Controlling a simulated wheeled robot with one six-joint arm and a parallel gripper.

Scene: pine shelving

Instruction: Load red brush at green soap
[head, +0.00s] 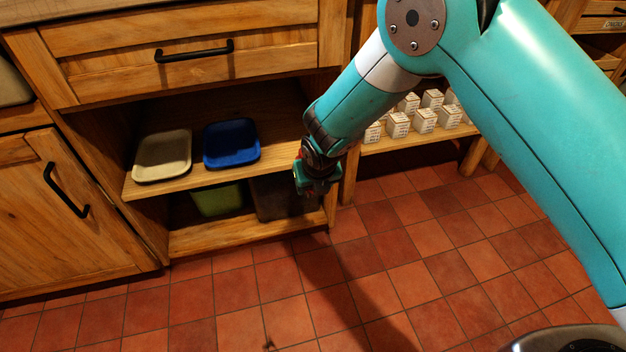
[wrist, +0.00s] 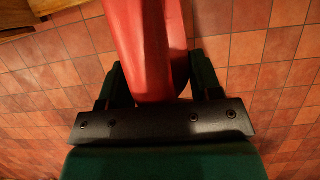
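My gripper (wrist: 158,75) has its two dark fingers on either side of a long red thing, which looks like the red brush (wrist: 150,40). The fingers appear closed on it, and it reaches up out of the top of the wrist view. In the head view my gripper (head: 318,178) hangs by the right post of the open shelving, and the brush is mostly hidden there. I see nothing I can tell as green soap. A green bin (head: 218,199) stands on the lower shelf, partly shaded.
A cream tray (head: 162,155) and a blue tray (head: 231,144) lie on the upper shelf (head: 150,190). A dark bin (head: 285,197) stands beside the green bin. Several small white boxes (head: 398,125) sit on a rack behind my arm.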

